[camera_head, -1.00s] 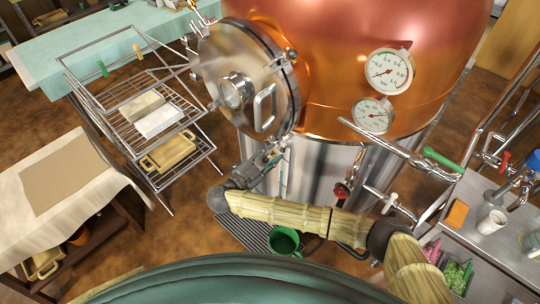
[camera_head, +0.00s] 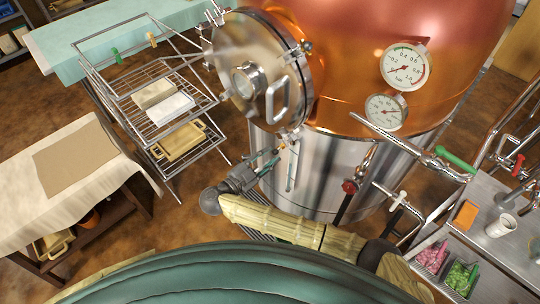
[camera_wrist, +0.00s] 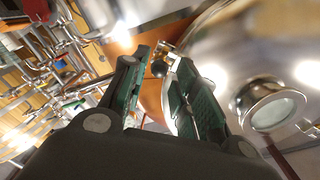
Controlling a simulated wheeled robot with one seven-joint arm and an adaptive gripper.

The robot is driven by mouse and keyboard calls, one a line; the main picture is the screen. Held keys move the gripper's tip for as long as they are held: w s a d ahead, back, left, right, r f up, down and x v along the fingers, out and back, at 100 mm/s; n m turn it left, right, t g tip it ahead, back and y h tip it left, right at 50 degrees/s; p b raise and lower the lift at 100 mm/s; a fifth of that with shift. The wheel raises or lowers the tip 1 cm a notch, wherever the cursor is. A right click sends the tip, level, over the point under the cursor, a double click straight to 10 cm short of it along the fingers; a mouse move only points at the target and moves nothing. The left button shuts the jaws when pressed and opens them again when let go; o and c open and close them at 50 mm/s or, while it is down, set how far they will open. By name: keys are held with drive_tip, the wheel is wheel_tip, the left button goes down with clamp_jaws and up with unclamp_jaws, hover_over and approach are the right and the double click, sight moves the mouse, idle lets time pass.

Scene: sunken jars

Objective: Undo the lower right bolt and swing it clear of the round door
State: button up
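The round door (camera_head: 262,75) is a polished steel disc with a small window and a loop handle, on the front of the copper vessel (camera_head: 350,70). It looks closed against the vessel. The lower right bolt (camera_head: 289,138) sits at the door's lower rim. In the wrist view a dark, round-ended bolt part (camera_wrist: 160,67) shows just beyond and between the fingertips, beside the door (camera_wrist: 250,50). My gripper (camera_head: 272,158) is just below and left of the bolt.
Another bolt (camera_head: 304,47) is at the upper right rim. Two gauges (camera_head: 404,65) and a green-handled valve (camera_head: 452,158) are to the right. A wire rack (camera_head: 150,125) stands left, and a cloth-covered table (camera_head: 75,175) farther left. A steel counter (camera_head: 490,225) is at the right.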

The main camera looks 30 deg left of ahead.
drive_tip(key=o, duration=0.3)
drive_tip(key=shift+f, duration=0.1)
drive_tip(key=m+b, duration=2)
approach(275, 152)
drive_tip(key=w+f, duration=0.1)
drive_tip(key=w, duration=0.1)
drive_tip(key=shift+b+x, duration=1.4)
drive_tip(key=shift+x, duration=2.75)
